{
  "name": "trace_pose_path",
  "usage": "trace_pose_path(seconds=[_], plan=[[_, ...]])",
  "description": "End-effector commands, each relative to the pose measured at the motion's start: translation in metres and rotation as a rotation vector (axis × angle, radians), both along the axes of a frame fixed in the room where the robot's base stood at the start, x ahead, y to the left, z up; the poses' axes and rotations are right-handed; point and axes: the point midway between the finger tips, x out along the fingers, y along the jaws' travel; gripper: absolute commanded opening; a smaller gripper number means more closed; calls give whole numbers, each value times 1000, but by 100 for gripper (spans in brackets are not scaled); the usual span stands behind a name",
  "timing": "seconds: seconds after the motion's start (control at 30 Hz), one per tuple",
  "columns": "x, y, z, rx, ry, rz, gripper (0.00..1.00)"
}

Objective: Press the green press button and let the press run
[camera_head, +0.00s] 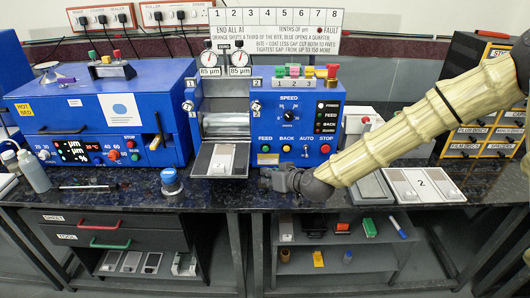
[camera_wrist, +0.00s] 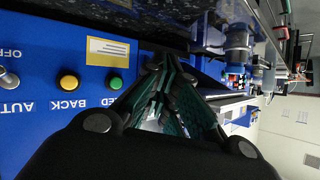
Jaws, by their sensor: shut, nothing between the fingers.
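A green button (camera_head: 264,149), labelled FEED, sits at the lower left of the blue control panel (camera_head: 275,115) with the SPEED dial. A yellow button (camera_head: 286,148) labelled BACK is to its right. My gripper (camera_head: 268,177) is low in front of this panel, below the buttons. In the wrist view my gripper (camera_wrist: 158,68) is shut and empty, its fingers angled together. The green button (camera_wrist: 115,84) shows left of the fingertips there, apart from them, with the yellow button (camera_wrist: 69,82) further left.
A metal tray with a pale plate (camera_head: 222,160) juts out left of my gripper. A blue round-topped item (camera_head: 171,181) stands further left on the dark counter (camera_head: 215,194). White plates (camera_head: 425,185) lie on the right, beyond my arm. Open shelves are below.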

Motion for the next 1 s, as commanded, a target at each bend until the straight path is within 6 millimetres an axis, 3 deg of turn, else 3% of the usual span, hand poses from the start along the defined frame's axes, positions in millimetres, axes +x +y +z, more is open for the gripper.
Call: trace_pose_path(seconds=[0.37, 1.0], plan=[[5, 0, -1, 0, 2, 0, 0], [71, 0, -2, 0, 1, -1, 0]])
